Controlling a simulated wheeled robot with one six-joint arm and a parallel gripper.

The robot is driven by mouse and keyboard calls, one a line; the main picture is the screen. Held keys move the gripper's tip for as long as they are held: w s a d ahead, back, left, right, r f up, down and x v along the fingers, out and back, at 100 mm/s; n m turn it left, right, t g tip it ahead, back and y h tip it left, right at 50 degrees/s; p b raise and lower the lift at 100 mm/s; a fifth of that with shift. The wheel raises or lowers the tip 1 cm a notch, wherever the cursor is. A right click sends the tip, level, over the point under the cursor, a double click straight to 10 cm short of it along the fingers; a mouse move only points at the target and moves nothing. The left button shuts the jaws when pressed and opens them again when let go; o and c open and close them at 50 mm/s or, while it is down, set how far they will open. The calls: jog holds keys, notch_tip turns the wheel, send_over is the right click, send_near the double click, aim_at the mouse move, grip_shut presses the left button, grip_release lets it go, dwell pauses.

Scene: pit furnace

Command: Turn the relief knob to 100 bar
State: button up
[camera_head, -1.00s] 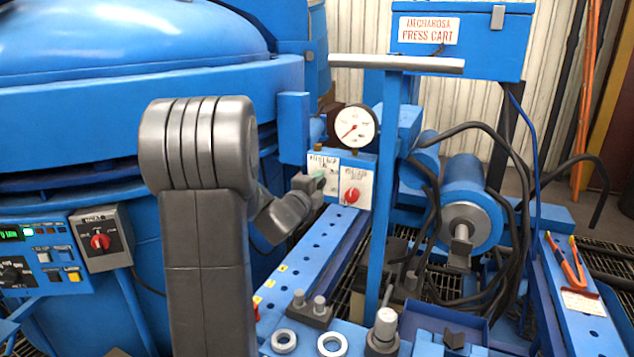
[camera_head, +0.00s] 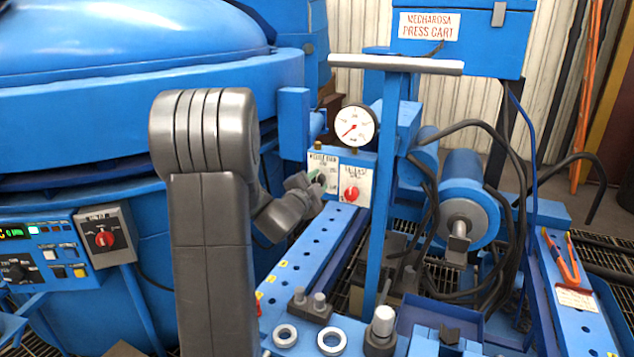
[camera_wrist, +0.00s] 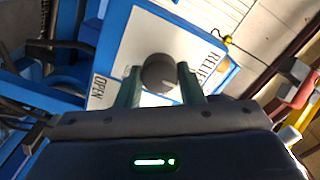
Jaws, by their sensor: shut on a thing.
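My gripper (camera_wrist: 160,80) has its two green fingers on either side of a round dark grey knob (camera_wrist: 158,73), shut on it. The knob sits on a white plate (camera_wrist: 125,55) in the wrist view. One edge reads "OPEN"; the opposite edge carries letters that seem to begin "RELIE". In the head view my gripper (camera_head: 317,186) is at the left white plate (camera_head: 323,160) below the gauge and hides most of that knob. The round gauge (camera_head: 355,124) has its red needle pointing down-left. The knob's pointer and scale are not readable.
A red knob (camera_head: 351,194) on a second white plate is close to the right of my gripper. A blue post with a grey crossbar (camera_head: 395,65) stands to the right. Black hoses (camera_head: 510,165) loop beside the blue cylinder (camera_head: 463,180). A blue perforated rail (camera_head: 300,250) runs below.

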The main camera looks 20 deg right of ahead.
jog(key=shift+f, duration=0.1)
jog(key=o, duration=1)
jog(key=shift+a, duration=0.1)
jog(key=p+v, duration=0.1)
jog(key=v, duration=1.2)
jog(key=shift+s+a, duration=0.15)
jog(key=shift+s, duration=0.15)
jog(key=shift+w, duration=0.1)
jog(key=b+x, duration=0.1)
jog(key=x, duration=1.2)
jog(key=shift+w+d, duration=0.25)
